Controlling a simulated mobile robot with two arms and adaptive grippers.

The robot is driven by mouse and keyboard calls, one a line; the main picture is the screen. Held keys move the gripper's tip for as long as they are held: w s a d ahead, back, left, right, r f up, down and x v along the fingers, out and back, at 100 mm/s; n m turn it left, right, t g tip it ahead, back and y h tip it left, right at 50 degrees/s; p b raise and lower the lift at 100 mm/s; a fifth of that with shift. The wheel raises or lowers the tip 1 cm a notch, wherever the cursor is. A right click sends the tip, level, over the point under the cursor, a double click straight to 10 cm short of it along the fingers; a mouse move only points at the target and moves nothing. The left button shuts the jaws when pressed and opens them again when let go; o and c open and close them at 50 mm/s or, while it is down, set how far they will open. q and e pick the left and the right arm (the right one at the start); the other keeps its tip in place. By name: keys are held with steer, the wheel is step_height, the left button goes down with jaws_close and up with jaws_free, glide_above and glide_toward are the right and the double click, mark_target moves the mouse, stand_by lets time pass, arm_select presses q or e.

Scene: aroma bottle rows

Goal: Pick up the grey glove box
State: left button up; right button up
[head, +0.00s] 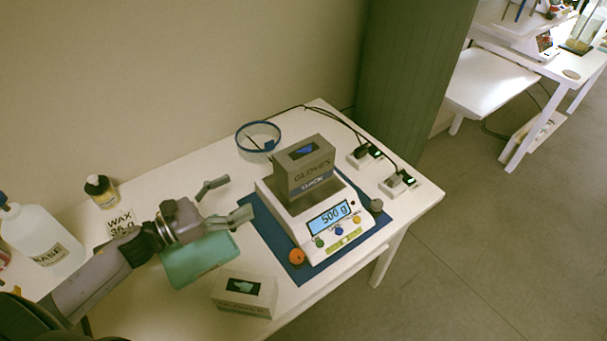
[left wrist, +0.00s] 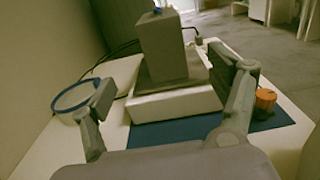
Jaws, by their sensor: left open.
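The grey glove box (head: 304,167) stands upright on the dark pan of a white scale (head: 338,233) that reads 500 g. In the left wrist view the box (left wrist: 163,47) is straight ahead, between and beyond the fingers. My left gripper (head: 228,199) is open and empty, to the left of the scale and apart from the box. Its two spread fingers also show in the left wrist view (left wrist: 168,108). My right gripper is in neither view.
The scale sits on a blue mat (head: 262,226). A blue-rimmed clear dish (head: 258,137) stands behind it. Bottles (head: 40,240) stand at the left.

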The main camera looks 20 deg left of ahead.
mark_target(280, 176)
arm_select(q)
steer(key=p+x, duration=0.1)
steer(key=x, duration=0.3)
steer(key=p+x, duration=0.1)
steer(key=x, duration=0.3)
steer(key=f+x, duration=0.1)
steer(key=x, duration=0.3)
steer(key=shift+a+p, duration=0.1)
steer(key=shift+p, duration=0.3)
steer(key=p+x, duration=0.2)
steer(key=x, duration=0.2)
steer(key=shift+w+d+r, duration=0.15)
steer(key=shift+w+d, duration=0.05)
steer(key=shift+d, duration=0.15)
steer(key=shift+w+d, duration=0.3)
steer(key=shift+w, duration=0.05)
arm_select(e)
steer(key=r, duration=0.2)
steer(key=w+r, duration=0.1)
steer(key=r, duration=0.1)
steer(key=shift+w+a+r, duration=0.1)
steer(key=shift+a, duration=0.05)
arm_select(q)
steer(key=shift+c, duration=0.6)
